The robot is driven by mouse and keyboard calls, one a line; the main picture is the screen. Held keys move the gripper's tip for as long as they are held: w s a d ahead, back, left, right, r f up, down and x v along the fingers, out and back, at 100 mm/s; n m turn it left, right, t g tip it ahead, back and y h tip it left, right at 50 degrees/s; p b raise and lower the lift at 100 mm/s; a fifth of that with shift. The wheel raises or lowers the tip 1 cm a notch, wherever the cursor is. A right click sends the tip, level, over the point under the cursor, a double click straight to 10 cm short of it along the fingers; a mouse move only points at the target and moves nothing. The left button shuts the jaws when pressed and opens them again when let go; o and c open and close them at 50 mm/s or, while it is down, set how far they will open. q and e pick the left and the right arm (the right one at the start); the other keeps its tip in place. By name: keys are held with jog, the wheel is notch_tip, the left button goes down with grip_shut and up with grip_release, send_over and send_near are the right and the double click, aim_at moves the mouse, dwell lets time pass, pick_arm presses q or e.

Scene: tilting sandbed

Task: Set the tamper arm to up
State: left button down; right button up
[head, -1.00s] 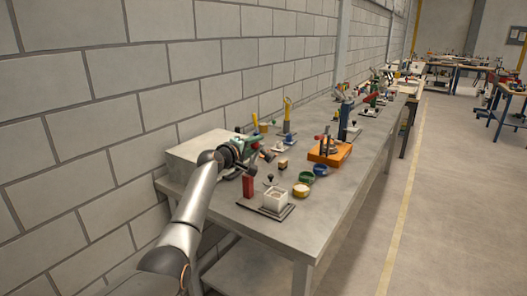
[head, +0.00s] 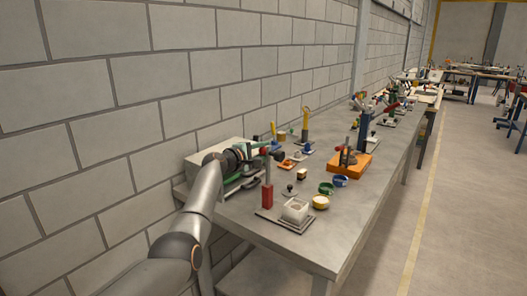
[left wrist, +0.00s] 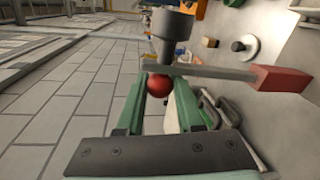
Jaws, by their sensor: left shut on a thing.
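The tamper stands at the near left of the table, with a red block (head: 267,197) at its foot and a slim grey bar (head: 267,168) rising from it. Its dark cylindrical head (head: 279,155) is off the sand, beside the top of the bar. In the left wrist view I see the dark head (left wrist: 172,24), the grey bar (left wrist: 215,73), the red block (left wrist: 281,78) and a red ball knob (left wrist: 158,87). My left gripper (head: 262,148), with green fingers, is shut on the knob. My right gripper is not in view.
A white box of sand (head: 295,208) stands on a dark plate in front of the tamper. A yellow bowl (head: 320,203), green bowl (head: 326,188) and blue bowl (head: 341,181) sit to its right. An orange-based device (head: 350,165) stands behind. The table's front right is clear.

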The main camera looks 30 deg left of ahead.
pick_arm(q)
jog(key=shift+a+r, duration=0.15)
jog(key=c, duration=0.8)
grip_release()
jog(key=shift+c, duration=0.2)
jog(key=shift+s+a+r+p, duration=0.1)
jog(key=shift+s+p, duration=0.45)
jog(key=shift+s, duration=0.9)
jog(key=s+r, duration=0.1)
jog(key=s, duration=0.8)
jog(key=shift+s+a+r, duration=0.2)
jog(key=shift+a+r, duration=0.05)
jog(key=shift+a, duration=0.2)
